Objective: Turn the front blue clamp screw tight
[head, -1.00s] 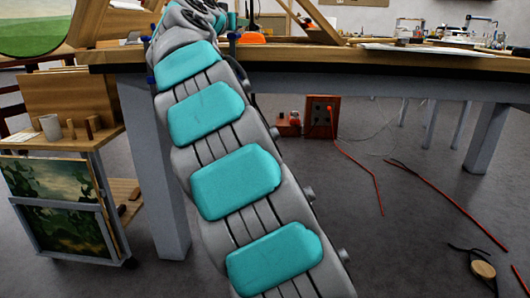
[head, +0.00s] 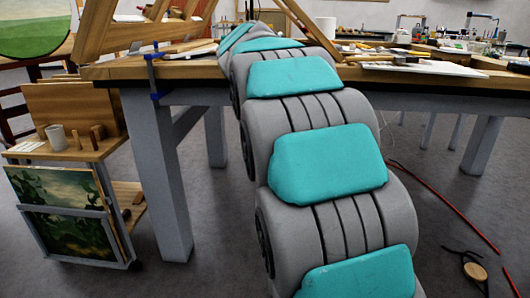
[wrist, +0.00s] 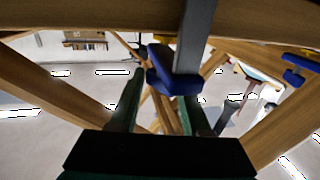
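A clamp with blue ends (head: 153,70) grips the table's front edge at the left in the head view, with a blue part (head: 157,97) below the tabletop. In the wrist view a grey clamp bar (wrist: 196,32) carries a blue piece (wrist: 173,77) close ahead. My gripper (wrist: 162,98) shows two dark green fingers, open, with the blue piece at or just beyond the gap between them. I cannot tell whether they touch it. A second blue clamp piece (wrist: 293,78) shows at the right. In the head view my arm hides my gripper.
The wooden table (head: 430,80) carries a wooden frame (head: 98,35) and tools. A cart (head: 75,150) with pictures stands at the left. Wooden beams (wrist: 45,90) lie close on both sides in the wrist view. Red cables lie on the floor at the right.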

